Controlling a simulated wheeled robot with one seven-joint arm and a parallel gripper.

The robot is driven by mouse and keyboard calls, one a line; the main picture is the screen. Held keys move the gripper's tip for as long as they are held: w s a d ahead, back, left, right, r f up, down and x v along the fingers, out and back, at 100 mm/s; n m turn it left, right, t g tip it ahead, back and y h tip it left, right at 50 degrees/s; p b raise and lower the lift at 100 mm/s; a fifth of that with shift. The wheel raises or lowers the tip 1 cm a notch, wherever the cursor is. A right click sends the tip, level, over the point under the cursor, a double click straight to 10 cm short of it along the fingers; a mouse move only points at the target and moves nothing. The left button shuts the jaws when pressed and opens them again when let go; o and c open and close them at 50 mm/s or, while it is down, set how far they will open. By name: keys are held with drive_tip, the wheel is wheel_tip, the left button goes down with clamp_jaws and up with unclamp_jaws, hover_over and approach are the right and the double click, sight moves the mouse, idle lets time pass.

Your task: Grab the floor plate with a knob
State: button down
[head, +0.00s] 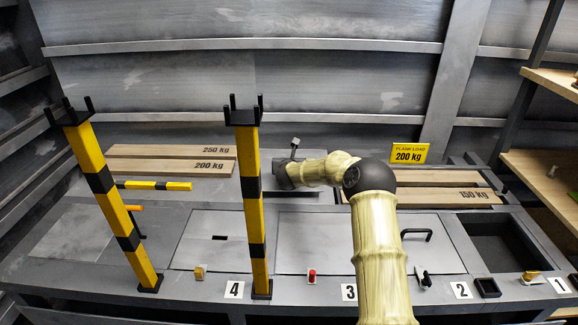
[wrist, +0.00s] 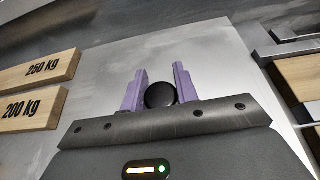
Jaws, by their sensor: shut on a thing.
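A black round knob (wrist: 160,95) sits between the two purple fingers of my gripper (wrist: 160,78) in the wrist view. The fingers are shut on its sides. The grey floor plate (wrist: 218,82) spreads out behind the knob. In the head view my gripper (head: 284,174) is at the back of the deck, between the left and right plank stacks. There my gripper and arm hide the knob and part of the plate. I cannot tell whether the plate is raised from its seat.
Two yellow-black posts (head: 101,190) (head: 248,190) stand on the left. Planks lie at back left (head: 170,152) and back right (head: 440,196). Front plates include a slotted one (head: 205,255) and one with a black handle (head: 416,234). A dark recess (head: 500,240) lies at right.

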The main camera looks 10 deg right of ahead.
wheel_tip(320, 180, up, 7)
drive_tip(key=p, duration=0.3)
idle(0.5)
